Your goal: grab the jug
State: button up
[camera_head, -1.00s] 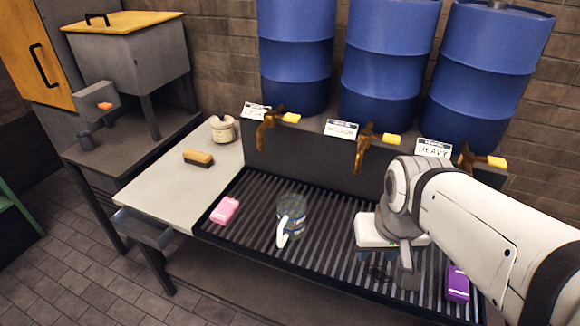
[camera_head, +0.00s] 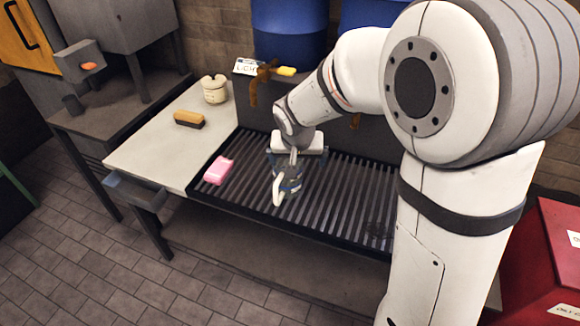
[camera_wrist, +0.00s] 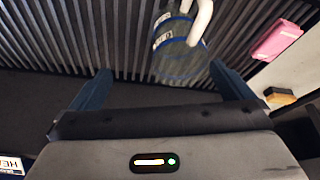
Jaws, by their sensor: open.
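The jug (camera_head: 287,187) is clear glass with a bluish tint and a white handle. It stands on the slatted black drain rack, and my gripper partly covers its top in the head view. In the wrist view the jug (camera_wrist: 180,58) lies ahead of the jaws, nearer the right finger, with its white handle pointing to the top edge. My gripper (camera_head: 297,158) is open and empty, just above and behind the jug. In the wrist view the blue fingers of my gripper (camera_wrist: 163,84) are spread wide. I cannot tell whether a finger touches the jug.
A pink block (camera_head: 219,170) lies left of the jug on the rack. A brush (camera_head: 189,119) and a cream pot (camera_head: 214,90) are on the pale counter (camera_head: 160,150). A brass tap (camera_head: 258,82) hangs below the blue drum (camera_head: 289,30). A red box (camera_head: 545,260) stands at right.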

aim_at(284, 182)
jog(key=w+a+f, duration=0.1)
jog(key=f, duration=0.2)
jog(key=w+f, duration=0.2)
jog(key=f, duration=0.1)
jog(key=w+a+f, duration=0.1)
jog(key=f, duration=0.2)
jog(key=shift+w+a, duration=0.3)
jog(key=shift+w, duration=0.05)
jog(key=shift+r, duration=0.1)
jog(key=c, duration=1.2)
